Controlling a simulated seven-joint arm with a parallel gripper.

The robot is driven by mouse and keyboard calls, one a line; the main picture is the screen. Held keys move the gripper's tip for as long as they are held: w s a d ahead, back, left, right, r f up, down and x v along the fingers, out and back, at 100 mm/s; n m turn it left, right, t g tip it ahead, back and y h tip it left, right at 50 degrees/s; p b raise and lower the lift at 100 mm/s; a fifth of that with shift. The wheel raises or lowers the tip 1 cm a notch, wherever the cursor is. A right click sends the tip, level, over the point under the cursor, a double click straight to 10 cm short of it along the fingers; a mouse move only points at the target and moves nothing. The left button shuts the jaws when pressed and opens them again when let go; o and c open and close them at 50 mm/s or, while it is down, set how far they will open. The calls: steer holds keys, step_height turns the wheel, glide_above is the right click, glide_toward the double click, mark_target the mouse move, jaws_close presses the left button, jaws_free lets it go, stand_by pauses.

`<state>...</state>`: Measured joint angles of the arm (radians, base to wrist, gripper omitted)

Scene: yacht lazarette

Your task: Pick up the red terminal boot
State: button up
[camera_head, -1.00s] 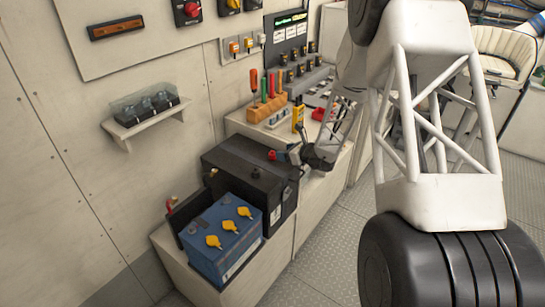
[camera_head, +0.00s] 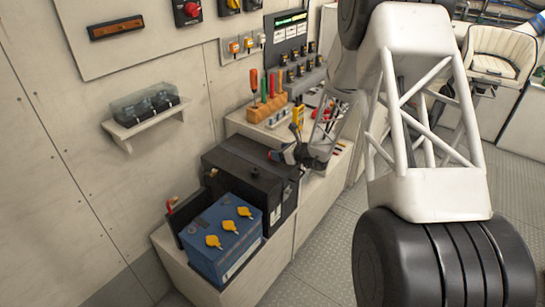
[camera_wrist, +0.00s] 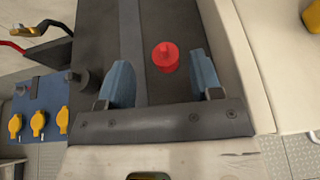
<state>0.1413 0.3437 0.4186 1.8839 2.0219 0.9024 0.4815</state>
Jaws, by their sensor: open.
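The red terminal boot (camera_wrist: 165,56) stands on top of the black battery (camera_wrist: 128,40), a small round cap with a nub. In the head view it is a small red spot (camera_head: 273,155) partly hidden by my gripper. My gripper (camera_wrist: 160,63) is open over the battery, its two blue fingers on either side of the boot. In the wrist view the boot lies between the fingertips, with gaps on both sides and no visible contact. My gripper (camera_head: 284,153) also shows in the head view at the battery's back right end.
A blue battery (camera_head: 228,237) with yellow caps stands in front of the black one. A black post (camera_wrist: 80,80) and a red cable (camera_wrist: 15,47) lie at left in the wrist view. Screwdrivers in an orange rack (camera_head: 269,112) stand behind on the bench.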

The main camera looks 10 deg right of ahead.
steer(key=shift+x, duration=2.5)
steer(key=shift+w+d+f, duration=0.1)
steer(key=shift+d, duration=0.05)
steer(key=c, duration=0.9)
steer(key=shift+f, duration=0.1)
steer(key=shift+c, duration=0.2)
